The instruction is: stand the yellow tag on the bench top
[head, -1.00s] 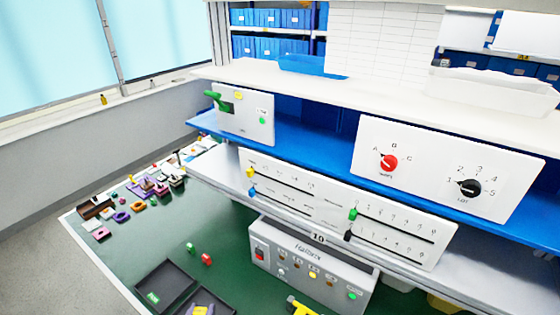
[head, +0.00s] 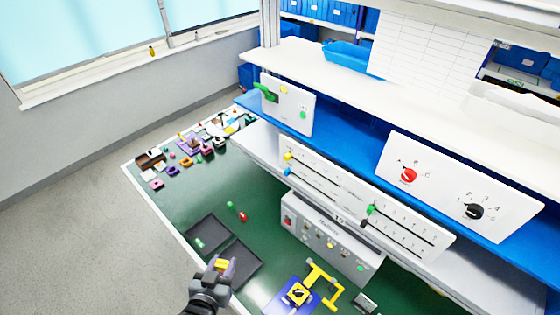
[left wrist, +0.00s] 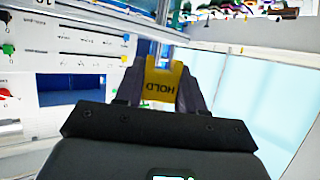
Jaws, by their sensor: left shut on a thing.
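The yellow tag (head: 221,264) is between the fingers of my left gripper (head: 224,267) at the bottom of the head view. My right gripper is not in view.
Two black trays (head: 209,232) lie near the bench's left edge, with small green and red pieces (head: 242,217) beyond. A grey control box (head: 330,235) stands right of them. A blue plate with a yellow part (head: 283,304) and a yellow frame (head: 342,290) are in front. Small parts crowd the far left.

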